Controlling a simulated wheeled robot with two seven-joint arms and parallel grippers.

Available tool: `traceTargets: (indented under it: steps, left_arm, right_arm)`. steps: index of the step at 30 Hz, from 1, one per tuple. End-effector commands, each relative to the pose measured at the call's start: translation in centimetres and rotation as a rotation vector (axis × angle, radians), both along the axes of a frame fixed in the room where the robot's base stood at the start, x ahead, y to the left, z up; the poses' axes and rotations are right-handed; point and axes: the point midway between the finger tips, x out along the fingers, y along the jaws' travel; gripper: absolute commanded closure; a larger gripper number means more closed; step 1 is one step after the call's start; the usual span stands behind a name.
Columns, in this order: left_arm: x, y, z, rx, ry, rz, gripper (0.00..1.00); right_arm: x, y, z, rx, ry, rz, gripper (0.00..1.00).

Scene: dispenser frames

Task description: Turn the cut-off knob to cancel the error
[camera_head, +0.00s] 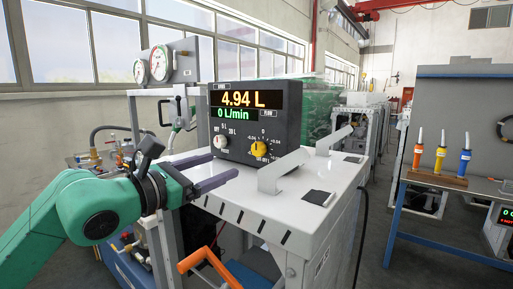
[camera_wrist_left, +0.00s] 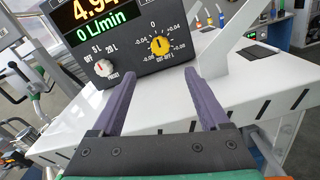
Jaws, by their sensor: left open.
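A dark dispenser display box (camera_head: 285,95) stands on a white cabinet top and reads 4.94 L and 0 L/min. The yellow cut-off knob (camera_head: 259,149) is at its lower right, with a dial scale around it; it also shows in the left wrist view (camera_wrist_left: 159,45). A white selector knob (camera_head: 221,141) sits at the lower left of the box. My left gripper (camera_head: 232,178) is open and empty, its purple fingers pointing at the front of the box. In the left wrist view the fingers (camera_wrist_left: 163,95) are apart, below the knobs and touching neither. My right gripper is not in view.
The white cabinet top (camera_head: 235,205) has raised angled white brackets (camera_head: 283,172) to the right of the box. An orange handle (camera_head: 208,262) is at the cabinet's front. Pressure gauges (camera_head: 160,62) stand behind on the left.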

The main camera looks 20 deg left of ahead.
Motion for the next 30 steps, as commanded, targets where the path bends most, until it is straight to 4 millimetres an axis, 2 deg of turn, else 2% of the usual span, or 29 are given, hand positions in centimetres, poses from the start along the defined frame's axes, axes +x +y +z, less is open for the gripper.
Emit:
traceTargets:
  steps: [1, 3, 7, 13, 18, 24, 26, 30]
  left_arm:
    - [0.8, -0.5, 1.3, -0.002, 0.000, -0.005, 0.22]
    - [2.5, -1.1, 1.5, -0.011, 0.000, -0.005, 0.22]
    - [5.8, -2.5, 1.3, -0.011, 0.001, -0.007, 0.22]
    - [10.1, -4.1, 0.7, -0.010, 0.003, -0.004, 0.22]
    - [11.5, -4.7, 0.2, -0.005, 0.002, -0.003, 0.22]
    - [11.5, -4.7, 0.0, -0.004, 0.001, -0.003, 0.22]
    - [11.5, -4.7, 0.0, -0.004, 0.001, -0.003, 0.41]
    - [11.5, -4.7, 0.0, -0.005, 0.002, -0.003, 0.94]
  right_arm:
    - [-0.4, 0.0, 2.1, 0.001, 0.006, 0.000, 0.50]
    - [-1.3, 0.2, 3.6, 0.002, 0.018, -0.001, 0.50]
    - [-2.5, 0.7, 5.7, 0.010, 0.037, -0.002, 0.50]
    - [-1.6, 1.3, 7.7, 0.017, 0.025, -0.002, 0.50]
    - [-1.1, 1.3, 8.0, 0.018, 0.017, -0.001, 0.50]
    - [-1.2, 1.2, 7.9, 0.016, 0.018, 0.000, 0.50]
    - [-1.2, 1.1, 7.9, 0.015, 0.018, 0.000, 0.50]
    - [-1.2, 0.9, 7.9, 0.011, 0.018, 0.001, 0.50]
